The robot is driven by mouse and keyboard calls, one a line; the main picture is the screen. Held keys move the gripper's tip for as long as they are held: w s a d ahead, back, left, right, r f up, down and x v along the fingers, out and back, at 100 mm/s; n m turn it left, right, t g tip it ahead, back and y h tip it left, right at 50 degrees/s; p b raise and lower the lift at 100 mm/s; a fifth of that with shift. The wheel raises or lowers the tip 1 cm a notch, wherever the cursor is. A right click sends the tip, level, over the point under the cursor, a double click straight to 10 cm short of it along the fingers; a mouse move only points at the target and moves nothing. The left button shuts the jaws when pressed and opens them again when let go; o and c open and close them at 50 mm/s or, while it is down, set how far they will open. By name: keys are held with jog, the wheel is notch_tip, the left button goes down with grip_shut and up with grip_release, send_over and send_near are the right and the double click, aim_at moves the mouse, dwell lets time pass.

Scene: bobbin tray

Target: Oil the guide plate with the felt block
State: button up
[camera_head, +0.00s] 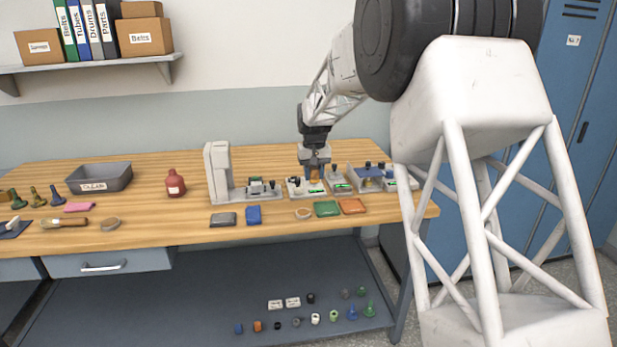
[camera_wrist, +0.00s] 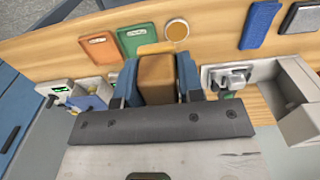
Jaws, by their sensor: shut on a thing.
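My gripper (camera_head: 314,163) is over the row of small fixtures at the right part of the bench. In the wrist view my gripper (camera_wrist: 157,82) has its two blue fingers on either side of a tan-brown block (camera_wrist: 157,80), which looks like the felt block. The block also shows as a small orange-brown patch (camera_head: 314,174) under the gripper in the head view. A grey metal piece on a white base (camera_wrist: 228,77) lies just right of the fingers; I cannot tell whether it is the guide plate. The block hides what lies beneath it, so contact is unclear.
The white machine (camera_head: 217,170) stands left of the gripper. A grey box with a blue part (camera_head: 369,183) stands to the right. In front lie a green pad (camera_head: 326,209), an orange pad (camera_head: 352,206), a round disc (camera_head: 303,214) and a blue pad (camera_head: 254,215).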

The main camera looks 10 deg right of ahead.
jog(key=w+a+f+n, duration=0.2)
jog(key=a+n, duration=0.4)
jog(key=a, duration=0.3)
jog(key=w+a+f+n, duration=0.3)
jog(key=a+n, duration=0.3)
jog(key=a, duration=0.2)
jog(key=w+a+f+n, duration=0.3)
jog(key=a+n, duration=0.3)
jog(key=a, duration=0.3)
jog(key=shift+a, duration=0.3)
jog(key=shift+f, duration=0.1)
